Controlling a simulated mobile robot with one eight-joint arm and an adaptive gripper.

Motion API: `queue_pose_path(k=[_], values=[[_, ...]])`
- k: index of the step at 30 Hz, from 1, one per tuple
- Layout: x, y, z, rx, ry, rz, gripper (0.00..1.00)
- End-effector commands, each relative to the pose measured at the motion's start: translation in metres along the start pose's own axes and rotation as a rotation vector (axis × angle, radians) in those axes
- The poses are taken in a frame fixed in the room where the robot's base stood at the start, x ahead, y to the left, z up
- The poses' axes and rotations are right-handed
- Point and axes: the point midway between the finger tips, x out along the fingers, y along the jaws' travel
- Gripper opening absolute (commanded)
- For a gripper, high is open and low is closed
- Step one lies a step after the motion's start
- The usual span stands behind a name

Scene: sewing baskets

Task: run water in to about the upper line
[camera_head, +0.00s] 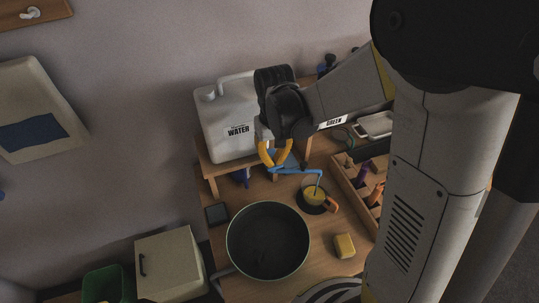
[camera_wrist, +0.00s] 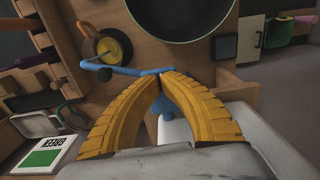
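The white water container (camera_head: 226,128), labelled WATER, stands on a small wooden stand. Its blue tap (camera_head: 298,169) has a long spout reaching right over a clear cup (camera_head: 313,194) with yellow in it and an orange handle. The cup also shows in the wrist view (camera_wrist: 108,48), below and beside the spout's dark end. My gripper (camera_head: 275,163) is at the tap; its yellow fingers (camera_wrist: 159,76) come together at the blue part, seemingly pinching it. The fingers hide much of the tap. I cannot make out the cup's lines or the water level.
A large dark pot (camera_head: 268,241) stands in front of the stand. A yellow block (camera_head: 344,246) lies right of it. A wooden compartment tray (camera_head: 347,190) is close to the cup's right. A dark square (camera_head: 217,214) lies left of the pot.

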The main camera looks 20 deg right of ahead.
Motion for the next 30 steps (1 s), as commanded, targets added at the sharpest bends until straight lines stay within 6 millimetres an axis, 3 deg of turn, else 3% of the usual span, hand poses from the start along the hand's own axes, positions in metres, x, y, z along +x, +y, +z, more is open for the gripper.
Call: queue_pose_path(k=[8, 21, 30], values=[[-0.007, 0.0, -0.002, 0.0, 0.0, 0.0, 0.0], [-0.068, 0.0, -0.02, 0.0, 0.0, 0.0, 0.0], [-0.067, 0.0, -0.021, 0.0, 0.0, 0.0, 0.0]])
